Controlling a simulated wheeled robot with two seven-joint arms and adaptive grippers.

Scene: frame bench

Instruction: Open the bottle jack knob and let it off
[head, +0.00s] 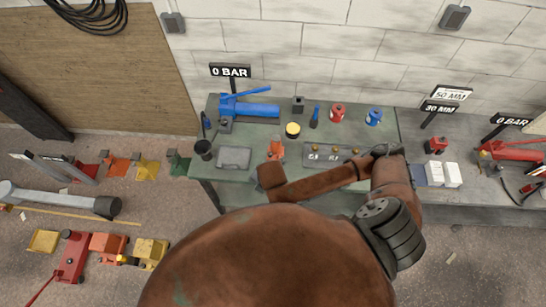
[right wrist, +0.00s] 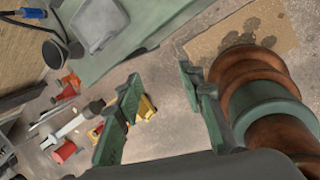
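A small red jack-like body (head: 436,146), which looks like the bottle jack, stands on the right part of the bench below the 30 MM sign (head: 440,107). Its knob is too small to make out. My right gripper (right wrist: 160,95) shows in the right wrist view with its two green fingers wide apart and nothing between them. It is over the floor near the bench's front edge, away from the red jack. In the head view my brown arm crosses in front of the bench, and the right gripper itself is hidden. My left gripper is not in view.
The bench (head: 235,180) carries a blue pump (head: 250,109), a grey tray (head: 233,157), red and blue cans, and white boxes (head: 446,175) near the jack. A red pump (head: 515,151) stands at far right. Several tools lie on the left floor.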

